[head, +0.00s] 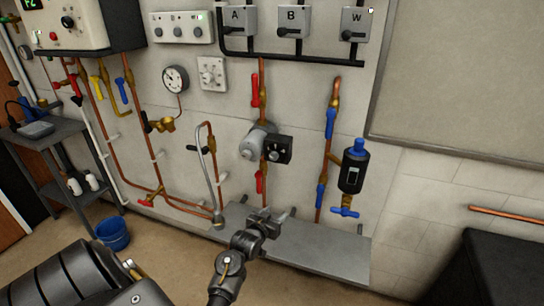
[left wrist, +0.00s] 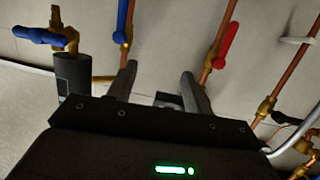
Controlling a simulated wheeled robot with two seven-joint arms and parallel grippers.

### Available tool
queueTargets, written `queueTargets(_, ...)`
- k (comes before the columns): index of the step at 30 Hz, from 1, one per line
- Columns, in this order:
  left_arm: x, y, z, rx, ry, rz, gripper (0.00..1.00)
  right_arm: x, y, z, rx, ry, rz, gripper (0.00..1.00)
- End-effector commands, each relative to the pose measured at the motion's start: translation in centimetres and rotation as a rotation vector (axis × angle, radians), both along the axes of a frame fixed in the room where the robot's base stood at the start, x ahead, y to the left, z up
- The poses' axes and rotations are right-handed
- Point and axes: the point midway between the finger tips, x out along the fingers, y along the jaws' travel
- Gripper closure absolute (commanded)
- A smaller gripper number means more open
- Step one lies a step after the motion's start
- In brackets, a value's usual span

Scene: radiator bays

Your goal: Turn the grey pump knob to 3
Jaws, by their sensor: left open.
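The pump (head: 257,140) is a grey round body on a copper pipe in the middle of the wall. A black control box (head: 278,150) sits on its right side, with a small pale knob on its face; the knob's setting is too small to read. My left gripper (head: 276,214) is open and empty, below the pump and in front of the wall, apart from the box. In the left wrist view its two fingers (left wrist: 160,85) are spread. A small dark block shows between them, mostly hidden by the gripper body; I cannot tell what it is.
Red valve levers (head: 260,182) are above and below the pump. To the right are blue levers (head: 330,123) and a black filter (head: 353,168) with a blue tap. A grey ledge (head: 325,245) runs along the wall's foot. A blue bucket (head: 113,234) stands at left.

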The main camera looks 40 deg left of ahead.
Motion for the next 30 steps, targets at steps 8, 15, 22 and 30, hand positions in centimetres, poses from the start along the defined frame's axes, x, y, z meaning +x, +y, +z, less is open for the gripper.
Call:
queueTargets(8,-0.7,4.7,14.3,0.074,-0.213,0.100,0.49,0.0,1.0,1.9,0.013,0.000,-0.003,0.64)
queueTargets(15,-0.7,5.2,15.4,0.082,-0.232,0.110,0.49,0.0,0.6,2.0,0.007,0.000,-0.001,0.64)
queueTargets(22,2.1,6.1,15.6,0.081,-0.231,0.109,0.49,0.0,0.1,2.8,0.001,-0.001,-0.001,0.64)
queueTargets(30,6.8,7.9,15.5,0.080,-0.229,0.110,0.49,0.0,-0.1,3.8,0.000,0.001,0.000,0.64)
